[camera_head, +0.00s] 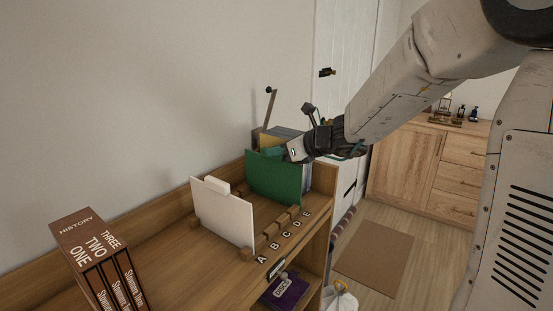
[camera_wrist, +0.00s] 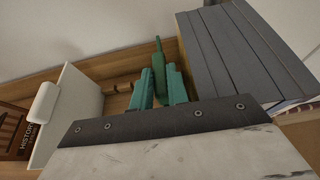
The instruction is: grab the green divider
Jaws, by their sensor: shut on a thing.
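The green divider (camera_head: 272,180) stands upright on the wooden shelf, behind the white divider (camera_head: 224,212). My gripper (camera_head: 296,150) is at the green divider's top edge near its right end. In the wrist view, the green divider (camera_wrist: 158,62) shows edge-on between the two teal fingers of my gripper (camera_wrist: 160,85), which are shut on it. Its lower part is hidden in the wrist view by my gripper. I cannot tell whether its bottom touches the shelf.
Grey cases (camera_wrist: 240,50) stand close to the right of my fingers in the wrist view. The white divider (camera_wrist: 72,115) is to the left, with clear space between. Wooden slot blocks marked A to E line the shelf's front. History books (camera_head: 95,255) stand at the near left.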

